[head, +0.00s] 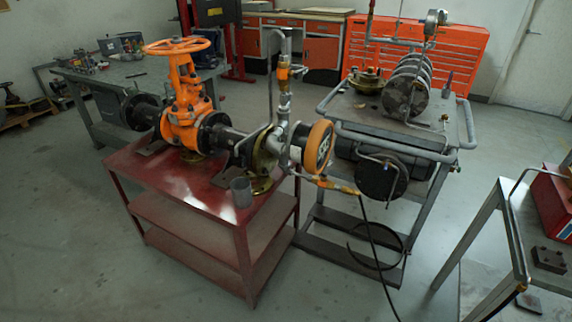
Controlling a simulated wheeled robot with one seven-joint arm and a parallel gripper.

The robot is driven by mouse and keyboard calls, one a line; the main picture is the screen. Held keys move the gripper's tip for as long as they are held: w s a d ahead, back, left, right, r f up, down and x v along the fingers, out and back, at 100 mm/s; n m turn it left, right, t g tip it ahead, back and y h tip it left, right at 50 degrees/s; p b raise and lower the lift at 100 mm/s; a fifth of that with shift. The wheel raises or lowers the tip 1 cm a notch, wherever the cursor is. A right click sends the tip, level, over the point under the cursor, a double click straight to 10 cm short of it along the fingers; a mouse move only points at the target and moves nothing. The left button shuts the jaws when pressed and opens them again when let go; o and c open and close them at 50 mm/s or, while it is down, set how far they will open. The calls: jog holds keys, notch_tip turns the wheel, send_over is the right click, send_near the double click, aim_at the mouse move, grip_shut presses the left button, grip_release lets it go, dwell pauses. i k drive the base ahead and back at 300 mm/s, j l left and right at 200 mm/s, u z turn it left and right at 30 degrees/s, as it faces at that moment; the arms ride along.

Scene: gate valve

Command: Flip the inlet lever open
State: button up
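A gate valve with an orange body (186,118) and orange handwheel (178,46) stands on a red table. A small orange lever-like part (335,186) lies low beside the gauge, where a black hose (372,232) hangs. Another orange part (283,74) sits on the upright pipe above. I cannot tell for certain which is the inlet lever, nor its exact setting. My gripper is not in view.
The red table (170,188) also holds a grey cup (241,192). A grey cart (440,122) with machinery stands close on the right. A workbench (522,225) is at the lower right. The floor in front of the red table is clear.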

aim_at(324, 173)
jog(key=i+j, duration=0.35)
jog(key=i, duration=0.15)
jog(key=i+j+u, duration=0.1)
jog(key=i+j, duration=0.2)
jog(key=i, duration=0.2)
jog(key=i+j, duration=0.3)
jog(key=i, duration=0.2)
